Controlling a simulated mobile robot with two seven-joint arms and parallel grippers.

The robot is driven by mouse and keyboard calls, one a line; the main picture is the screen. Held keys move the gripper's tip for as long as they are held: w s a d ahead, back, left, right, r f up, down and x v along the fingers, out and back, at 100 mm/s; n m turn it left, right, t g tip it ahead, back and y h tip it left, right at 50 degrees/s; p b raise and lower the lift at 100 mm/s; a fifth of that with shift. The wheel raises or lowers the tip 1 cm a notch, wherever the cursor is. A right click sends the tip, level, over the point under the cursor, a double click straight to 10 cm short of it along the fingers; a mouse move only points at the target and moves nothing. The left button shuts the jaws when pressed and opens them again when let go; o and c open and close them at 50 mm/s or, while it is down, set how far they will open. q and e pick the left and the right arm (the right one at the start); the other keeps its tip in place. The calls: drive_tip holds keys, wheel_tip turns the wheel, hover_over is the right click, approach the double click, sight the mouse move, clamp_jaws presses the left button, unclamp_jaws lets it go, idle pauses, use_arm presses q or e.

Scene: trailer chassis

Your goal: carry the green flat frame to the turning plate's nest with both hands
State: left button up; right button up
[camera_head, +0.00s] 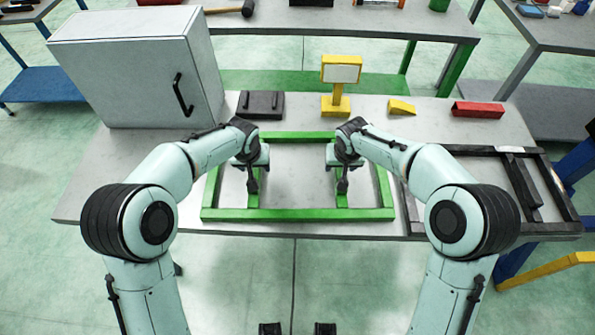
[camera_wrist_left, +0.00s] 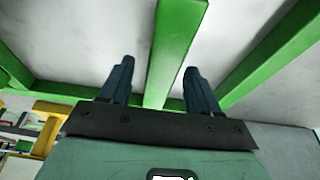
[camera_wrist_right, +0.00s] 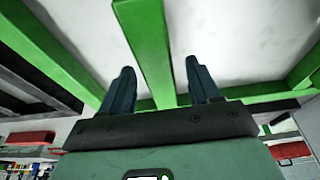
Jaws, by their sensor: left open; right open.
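The green flat frame (camera_head: 297,214) lies flat on the grey table, with two inner crossbars. My left gripper (camera_head: 253,186) is over the left crossbar. In the left wrist view my left gripper (camera_wrist_left: 155,80) is open, with one finger on each side of the green crossbar (camera_wrist_left: 177,45). My right gripper (camera_head: 342,186) is over the right crossbar. In the right wrist view my right gripper (camera_wrist_right: 160,85) is open, its fingers on either side of the other crossbar (camera_wrist_right: 145,50). Whether the fingers touch the bars is unclear. I cannot identify the turning plate's nest for certain.
A black frame (camera_head: 560,190) lies on the table to the right, close to the green frame. Behind stand a grey cabinet (camera_head: 130,75), a black case (camera_head: 260,104), a yellow stand (camera_head: 337,106), a yellow wedge (camera_head: 401,107) and a red block (camera_head: 478,110).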

use_arm(q)
drive_tip(key=shift+x, duration=1.15)
use_arm(e)
drive_tip(key=shift+x, duration=1.15)
use_arm(q)
clamp_jaws()
use_arm(e)
clamp_jaws()
use_arm(q)
drive_tip(key=shift+r, duration=0.1)
use_arm(e)
drive_tip(key=shift+r, duration=0.15)
